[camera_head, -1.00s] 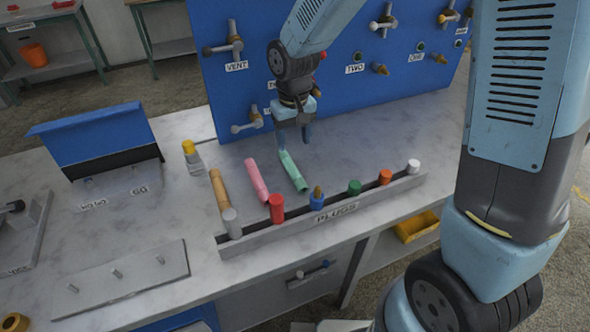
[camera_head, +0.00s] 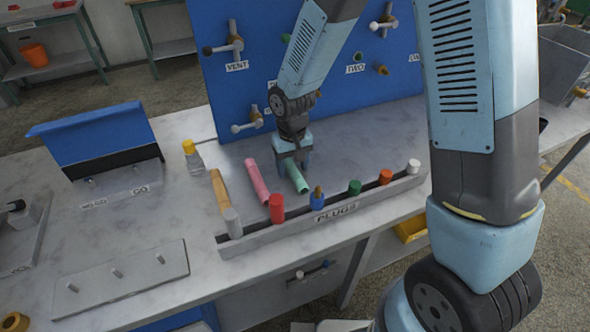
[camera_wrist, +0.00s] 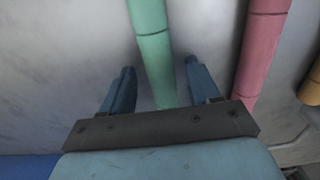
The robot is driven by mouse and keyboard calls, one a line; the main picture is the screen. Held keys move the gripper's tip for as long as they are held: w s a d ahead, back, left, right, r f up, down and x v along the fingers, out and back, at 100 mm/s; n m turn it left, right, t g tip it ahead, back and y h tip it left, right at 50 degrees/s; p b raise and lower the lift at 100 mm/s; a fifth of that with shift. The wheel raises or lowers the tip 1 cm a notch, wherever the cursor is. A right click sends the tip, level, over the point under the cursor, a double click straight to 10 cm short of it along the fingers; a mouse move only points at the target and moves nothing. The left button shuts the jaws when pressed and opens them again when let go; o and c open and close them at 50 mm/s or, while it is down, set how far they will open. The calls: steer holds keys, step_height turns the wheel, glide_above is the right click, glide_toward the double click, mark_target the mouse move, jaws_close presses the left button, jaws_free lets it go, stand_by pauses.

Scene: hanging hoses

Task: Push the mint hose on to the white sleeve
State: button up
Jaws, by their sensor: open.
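The mint hose (camera_head: 296,178) lies on the bench top, below and between the fingers of my gripper (camera_head: 293,168). In the wrist view the mint hose (camera_wrist: 151,45) runs between the two open fingers of my gripper (camera_wrist: 158,73), with a gap on each side. The gripper is open and not closed on it. The hose's far end lies under the palm and is hidden. A pale white-tipped fitting (camera_head: 375,26) on the blue panel looks like the white sleeve; another light-tipped fitting (camera_head: 237,128) sits lower left on the panel.
A pink hose (camera_head: 257,182) lies close to the left of the mint one, and an orange hose (camera_head: 220,190) beyond it. The plugs rack (camera_head: 330,218) with several coloured plugs stands in front. The blue panel (camera_head: 350,105) rises behind.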

jaws_close()
stand_by(0.6)
